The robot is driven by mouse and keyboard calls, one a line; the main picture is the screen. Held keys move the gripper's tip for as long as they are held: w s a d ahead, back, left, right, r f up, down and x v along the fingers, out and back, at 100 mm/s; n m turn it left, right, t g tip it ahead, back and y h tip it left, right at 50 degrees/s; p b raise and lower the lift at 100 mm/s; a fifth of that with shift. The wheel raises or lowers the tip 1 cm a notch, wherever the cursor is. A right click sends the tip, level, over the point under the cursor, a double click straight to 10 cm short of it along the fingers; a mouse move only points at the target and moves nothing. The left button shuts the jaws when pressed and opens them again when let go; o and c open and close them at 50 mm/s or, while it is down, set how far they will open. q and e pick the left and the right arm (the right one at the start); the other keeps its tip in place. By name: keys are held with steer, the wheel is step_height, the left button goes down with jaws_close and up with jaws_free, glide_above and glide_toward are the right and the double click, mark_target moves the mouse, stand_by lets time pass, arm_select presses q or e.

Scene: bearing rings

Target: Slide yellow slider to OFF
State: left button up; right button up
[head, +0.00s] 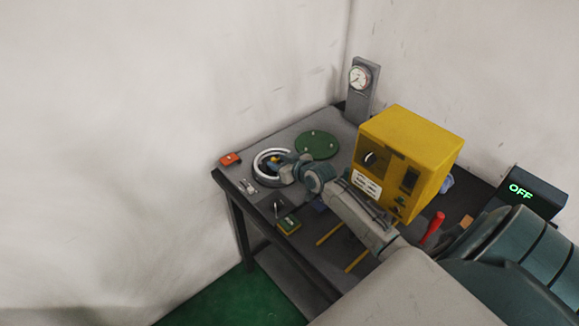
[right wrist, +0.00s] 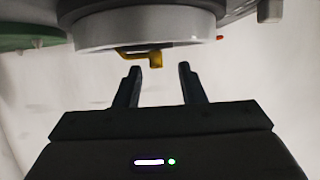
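A small yellow piece (right wrist: 155,59), likely the yellow slider, shows below the rim of a grey ring (right wrist: 145,30) in the right wrist view. In the head view a yellow bit (head: 274,159) shows inside the pale ring (head: 258,168) on the table. My right gripper (right wrist: 159,68) has its two dark fingers apart, with the yellow piece just beyond the fingertips, roughly between them. I cannot tell whether they touch it. In the head view my right gripper (head: 279,160) reaches over the ring and hides part of it. A dark display (head: 520,191) reads OFF in green. My left gripper is not in view.
A yellow box (head: 425,140) with a dial stands right of my right arm. A green disc (head: 317,144) lies behind the ring, and a gauge (head: 360,78) stands at the back. A red handle (head: 433,227) stands right.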

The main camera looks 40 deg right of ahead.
steer(key=v, duration=0.8)
steer(key=shift+s+b, duration=0.2)
steer(key=shift+b, duration=0.15)
